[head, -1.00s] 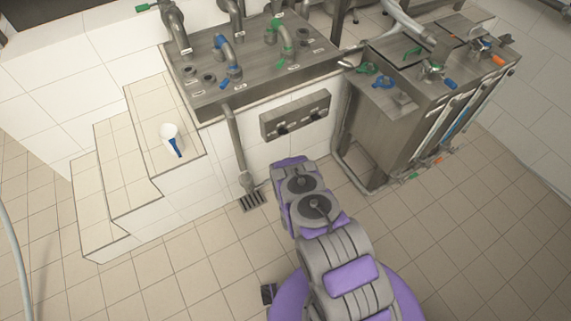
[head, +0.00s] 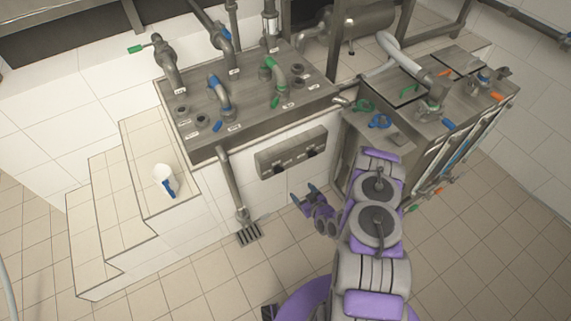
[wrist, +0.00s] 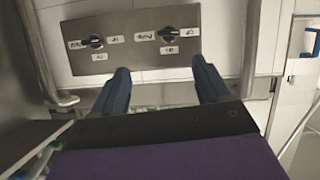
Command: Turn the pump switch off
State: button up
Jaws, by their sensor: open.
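The grey switch panel (head: 291,153) is on the white wall below the steel counter. In the wrist view the panel (wrist: 130,62) carries two dark rotary knobs, a left knob (wrist: 95,42) and a right knob (wrist: 168,34), with small white labels around each. The labels are too small to read surely, so I cannot tell which knob is the pump switch. My gripper (head: 304,194) is open and empty, below the panel and apart from it. In the wrist view its two blue fingers (wrist: 160,70) point towards the panel, with the right knob between their directions.
A steel counter (head: 235,118) with pipes and valves is above the panel. A steel tank unit (head: 425,130) stands close to the right of my arm. Tiled steps (head: 140,215) with a white and blue jug (head: 164,178) are at the left. A vertical pipe (head: 232,185) runs down left of the panel.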

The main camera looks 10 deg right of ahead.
jog(key=r, duration=0.1)
jog(key=m+b, duration=0.1)
jog(key=b, duration=0.4)
send_near(280, 171)
jog(key=shift+y, duration=0.3)
jog(key=x, duration=0.6)
jog(key=shift+w+f, duration=0.15)
jog(key=shift+x, duration=0.75)
jog(key=shift+d, duration=0.1)
jog(key=c, duration=1)
jog(key=shift+c, duration=0.2)
